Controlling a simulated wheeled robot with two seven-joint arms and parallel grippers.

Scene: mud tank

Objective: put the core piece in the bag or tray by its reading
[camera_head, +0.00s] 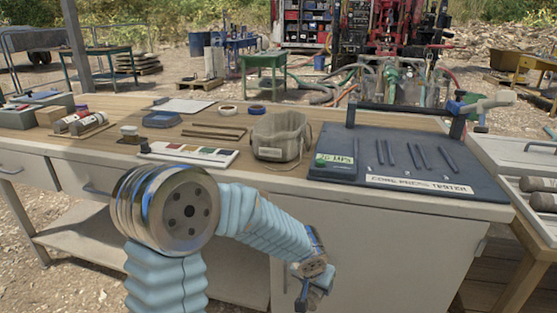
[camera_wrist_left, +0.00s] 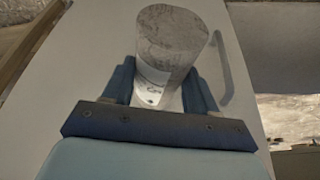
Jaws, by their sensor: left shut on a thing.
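My left gripper (camera_wrist_left: 155,95) is shut on a grey, speckled core piece (camera_wrist_left: 172,42), a short cylinder with a pale label low on its side. In the head view this gripper (camera_head: 312,285) hangs in front of the bench's white front, below the top; the core piece is hard to make out there. The core press tester (camera_head: 425,180) has a green display (camera_head: 335,159) that seems to read 26 MPa. A grey open-topped bag (camera_head: 282,137) with a white label stands left of the tester. A tray (camera_head: 510,150) with several core cylinders is at the right edge.
The wooden bench top (camera_head: 240,115) holds a colour chart (camera_head: 188,154), tape rolls, dark rods, a brush and boxes at the left. The tester's raised bar (camera_head: 405,108) stands at its back. A gap of ground separates the bench from a drilling rig behind.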

